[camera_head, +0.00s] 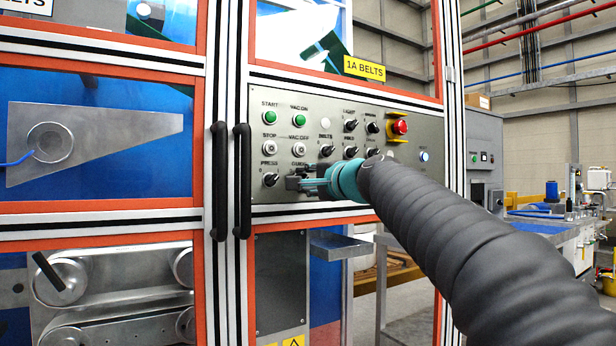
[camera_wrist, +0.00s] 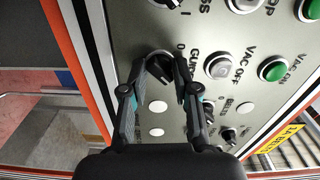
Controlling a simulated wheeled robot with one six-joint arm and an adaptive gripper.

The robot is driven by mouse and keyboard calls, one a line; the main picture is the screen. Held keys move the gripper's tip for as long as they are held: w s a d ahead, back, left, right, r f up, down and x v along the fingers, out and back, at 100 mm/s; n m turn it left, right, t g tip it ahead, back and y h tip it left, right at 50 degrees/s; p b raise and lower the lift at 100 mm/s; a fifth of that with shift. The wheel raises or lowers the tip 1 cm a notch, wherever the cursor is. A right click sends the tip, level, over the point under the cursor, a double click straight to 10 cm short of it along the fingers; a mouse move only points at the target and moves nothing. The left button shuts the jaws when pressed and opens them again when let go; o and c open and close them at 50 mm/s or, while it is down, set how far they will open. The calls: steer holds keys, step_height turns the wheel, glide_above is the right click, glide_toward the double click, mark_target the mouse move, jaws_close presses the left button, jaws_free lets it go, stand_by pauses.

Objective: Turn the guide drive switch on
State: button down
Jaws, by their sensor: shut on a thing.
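The guide drive switch is a black rotary knob (camera_wrist: 159,74) under the GUIDE label on the grey control panel (camera_head: 350,104). In the wrist view it sits between my two fingertips. In the head view my gripper (camera_head: 300,183) hides it, at the lower row of the panel. My gripper (camera_wrist: 165,72) is shut on the knob, one finger on each side. A "0" mark shows beside the knob; which way the knob points is hard to tell behind the fingers.
The PRESS switch (camera_head: 270,179) is close to the left of my gripper, with the white VAC OFF button (camera_head: 298,148) above. A red emergency stop (camera_head: 400,127) is at the upper right. Black door handles (camera_head: 242,180) stand out at the left.

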steer(key=shift+a+f+m, duration=0.1)
steer(key=shift+m, duration=0.5)
steer(key=c, duration=0.9)
jaws_free()
steer(key=shift+c, duration=0.2)
steer(key=v, duration=1.2)
